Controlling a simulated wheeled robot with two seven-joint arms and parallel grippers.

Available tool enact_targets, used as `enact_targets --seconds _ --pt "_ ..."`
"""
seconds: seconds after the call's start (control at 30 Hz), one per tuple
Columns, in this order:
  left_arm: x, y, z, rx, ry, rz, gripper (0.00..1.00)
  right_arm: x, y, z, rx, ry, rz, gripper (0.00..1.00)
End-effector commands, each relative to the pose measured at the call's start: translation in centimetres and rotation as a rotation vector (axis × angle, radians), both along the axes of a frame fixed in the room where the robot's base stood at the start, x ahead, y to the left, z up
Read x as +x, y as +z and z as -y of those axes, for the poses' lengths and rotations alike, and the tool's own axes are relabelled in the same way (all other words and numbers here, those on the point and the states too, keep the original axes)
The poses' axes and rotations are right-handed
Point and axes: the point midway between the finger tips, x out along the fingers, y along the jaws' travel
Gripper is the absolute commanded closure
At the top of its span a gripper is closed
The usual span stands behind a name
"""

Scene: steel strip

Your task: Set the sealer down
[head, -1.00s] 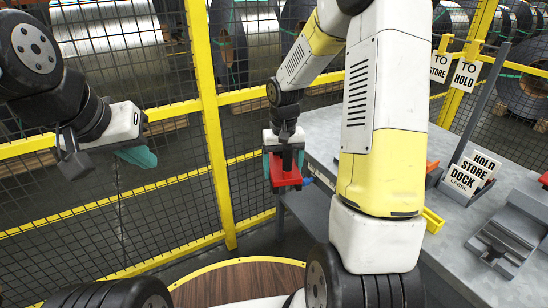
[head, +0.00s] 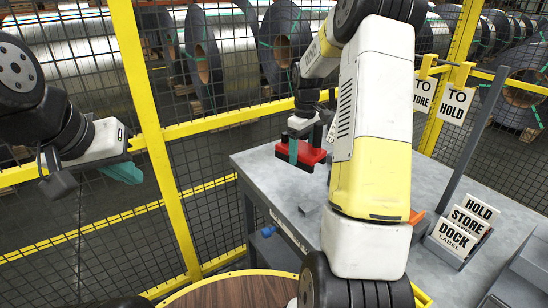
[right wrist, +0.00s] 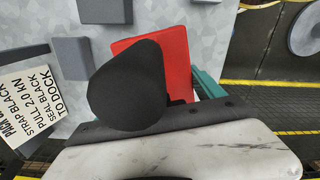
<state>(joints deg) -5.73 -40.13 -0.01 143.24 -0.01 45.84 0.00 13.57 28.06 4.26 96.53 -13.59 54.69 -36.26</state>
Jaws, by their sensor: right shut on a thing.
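The sealer (head: 314,154), a red and black tool, is held in my right gripper (head: 304,143) over the far left part of the grey bench (head: 262,170). The right wrist view shows its red body (right wrist: 168,52) and a black rounded part (right wrist: 125,90) close under the camera, with a teal finger beside it. I cannot tell whether the sealer touches the bench top. My left gripper (head: 122,172) hangs at the left before the fence, away from the bench; its teal fingers are seen edge-on and their gap is hidden.
A rack of HOLD, STORE and DOCK cards (head: 456,238) stands on the bench at the right, by a grey post (head: 474,135). A printed instruction card (right wrist: 30,103) shows in the wrist view. The yellow-framed fence (head: 150,130) stands behind.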

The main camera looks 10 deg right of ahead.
Motion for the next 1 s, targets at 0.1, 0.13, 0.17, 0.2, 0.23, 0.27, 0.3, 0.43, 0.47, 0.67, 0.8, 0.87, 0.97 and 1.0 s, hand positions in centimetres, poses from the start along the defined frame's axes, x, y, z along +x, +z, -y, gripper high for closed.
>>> enact_targets --seconds 0.1,0.13,0.17,0.2,0.23,0.27,0.3,0.43,0.47,0.67,0.8,0.87,0.97,1.0 --pt "0.0 0.0 0.0 0.000 0.000 0.000 1.00 0.7 0.7 1.6 0.001 0.073 0.004 0.96" --pt "0.0 0.0 0.0 0.000 0.000 0.000 1.00 0.8 0.8 1.9 0.001 0.086 0.004 0.96" --pt "0.0 0.0 0.0 0.000 0.000 0.000 1.00 0.8 0.8 2.1 0.001 0.098 0.004 0.96" --pt "0.0 0.0 0.0 0.000 0.000 0.000 1.00 0.9 0.9 2.3 0.002 0.112 0.004 0.96" --pt "0.0 0.0 0.0 0.000 0.000 0.000 1.00 0.9 1.0 2.4 0.002 0.118 0.004 0.96" --pt "0.0 0.0 0.0 0.000 0.000 0.000 1.00 1.0 1.0 2.5 0.002 0.124 0.004 0.96" --pt "0.0 0.0 0.0 0.000 0.000 0.000 1.00 1.0 1.0 2.6 0.001 0.129 0.005 0.96" --pt "0.0 0.0 0.0 0.000 0.000 0.000 1.00 1.0 1.1 2.6 0.001 0.133 0.005 0.96" --pt "0.0 0.0 0.0 0.000 0.000 0.000 1.00 1.0 1.1 2.6 0.001 0.133 0.005 0.96" --pt "0.0 0.0 0.0 0.000 0.000 0.000 1.00 0.9 1.1 2.6 0.001 0.132 0.005 0.96" --pt "0.0 0.0 0.0 0.000 0.000 0.000 1.00 0.9 0.6 2.7 0.002 0.132 0.003 0.96" --pt "0.0 0.0 0.0 0.000 0.000 0.000 1.00 0.9 0.3 2.7 0.002 0.131 0.003 0.96" --pt "0.0 0.0 0.0 0.000 0.000 0.000 1.00 0.9 -0.5 2.7 0.002 0.131 0.004 0.96" --pt "0.0 0.0 0.0 0.000 0.000 0.000 1.00 0.9 -0.8 2.7 0.002 0.131 0.003 0.96"
